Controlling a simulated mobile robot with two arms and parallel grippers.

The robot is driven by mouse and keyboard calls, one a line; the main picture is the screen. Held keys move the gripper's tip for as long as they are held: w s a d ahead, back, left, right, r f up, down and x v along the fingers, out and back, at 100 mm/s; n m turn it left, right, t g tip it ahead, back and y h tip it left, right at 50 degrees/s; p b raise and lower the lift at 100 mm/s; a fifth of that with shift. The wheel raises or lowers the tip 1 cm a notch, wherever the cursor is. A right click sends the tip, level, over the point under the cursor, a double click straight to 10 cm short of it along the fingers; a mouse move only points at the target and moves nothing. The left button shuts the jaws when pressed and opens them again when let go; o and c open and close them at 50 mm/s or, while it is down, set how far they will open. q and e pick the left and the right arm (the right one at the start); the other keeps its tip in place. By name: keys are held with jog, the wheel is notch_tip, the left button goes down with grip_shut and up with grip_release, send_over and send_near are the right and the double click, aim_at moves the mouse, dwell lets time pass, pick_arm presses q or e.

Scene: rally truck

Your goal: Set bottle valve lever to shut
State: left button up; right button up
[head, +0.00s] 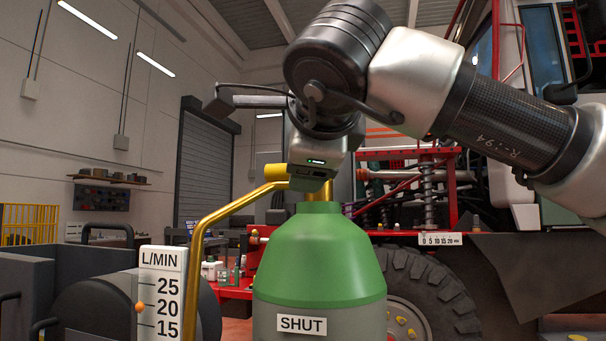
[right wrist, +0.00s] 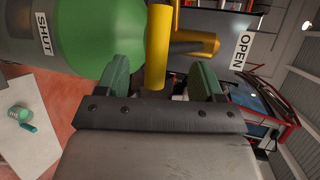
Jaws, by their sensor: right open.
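A bottle (head: 318,260) with a green shoulder stands upright in the middle of the head view. It also fills the upper left of the right wrist view (right wrist: 100,30). A SHUT label (head: 302,325) is on its front; an OPEN label (right wrist: 242,50) shows in the right wrist view. The bright yellow valve lever (right wrist: 158,45) lies between the green fingers of my right gripper (right wrist: 160,78). They are open, with a gap visible on each side. In the head view my right gripper (head: 312,172) hides most of the valve; a yellow end (head: 276,170) sticks out left. My left gripper is not in view.
A brass pipe (head: 205,240) runs from the valve down left, beside an L/MIN gauge (head: 160,300). A red-framed truck with a large tire (head: 430,290) stands behind at right. Dark grey equipment (head: 80,275) is at lower left.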

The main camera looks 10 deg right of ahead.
jog(key=v, duration=0.6)
jog(key=shift+s+b, duration=0.25)
jog(key=shift+b, duration=0.05)
jog(key=shift+f, duration=0.1)
